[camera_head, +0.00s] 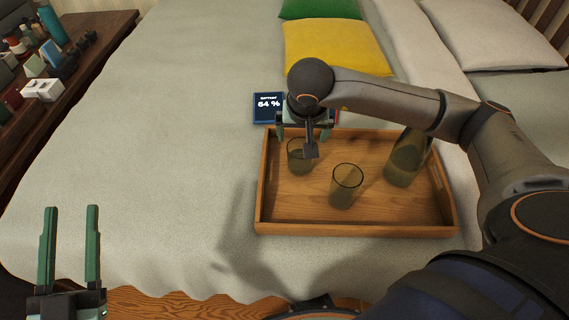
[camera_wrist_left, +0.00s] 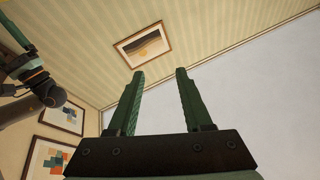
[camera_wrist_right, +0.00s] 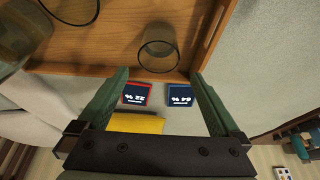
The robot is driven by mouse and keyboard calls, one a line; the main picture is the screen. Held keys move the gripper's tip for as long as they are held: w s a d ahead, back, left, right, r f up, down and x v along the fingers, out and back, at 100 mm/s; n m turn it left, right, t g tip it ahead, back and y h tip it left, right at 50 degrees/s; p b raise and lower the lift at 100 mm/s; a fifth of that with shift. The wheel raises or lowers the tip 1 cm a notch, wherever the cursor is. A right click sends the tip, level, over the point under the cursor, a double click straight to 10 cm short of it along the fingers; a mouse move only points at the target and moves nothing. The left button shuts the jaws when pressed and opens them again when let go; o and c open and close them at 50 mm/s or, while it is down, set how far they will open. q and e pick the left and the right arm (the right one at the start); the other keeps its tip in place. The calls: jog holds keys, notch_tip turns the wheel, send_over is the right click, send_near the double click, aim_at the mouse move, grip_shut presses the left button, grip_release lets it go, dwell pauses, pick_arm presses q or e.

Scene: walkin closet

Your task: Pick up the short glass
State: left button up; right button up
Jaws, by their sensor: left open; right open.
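The short glass (camera_head: 298,161), clear and dark-tinted, stands upright in the left part of a wooden tray (camera_head: 300,228) on the bed. In the right wrist view the glass (camera_wrist_right: 158,52) is ahead of the gap between my fingertips. My right gripper (camera_head: 303,134) is open and empty above the glass, its fingers pointing down, and its wrist partly hides the glass's rim. A taller clear glass (camera_head: 346,187) stands to the right in the tray. My left gripper (camera_head: 70,208) is open and empty, pointing upward at the lower left, away from the tray.
A glass carafe (camera_head: 404,162) stands in the tray's right part. A blue display (camera_head: 266,104) reading 64 % and a red-edged one (camera_wrist_right: 136,94) lie behind the tray. A cluttered wooden dresser (camera_head: 80,65) is at the left. The bed left of the tray is clear.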

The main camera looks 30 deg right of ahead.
jog(key=b, duration=0.2)
send_near(300, 155)
jog(key=shift+s+f, duration=0.2)
jog(key=shift+w+f, duration=0.15)
jog(key=shift+f, duration=0.15)
jog(key=b+x, duration=0.1)
jog(key=x, duration=0.4)
pick_arm(q)
jog(key=s+d+r+m+t+h, duration=0.1)
jog(key=s+r+m+h, duration=0.4)
jog(key=s+r+h, duration=0.1)
jog(key=shift+d+r+m+h, duration=0.15)
jog(key=shift+r+m+h, duration=0.15)
jog(key=shift+r+h, duration=0.45)
pick_arm(e)
jog(key=c, duration=1.3)
jog(key=shift+c, duration=0.5)
pick_arm(q)
jog(key=shift+r, duration=0.1)
pick_arm(e)
jog(key=shift+r, duration=0.2)
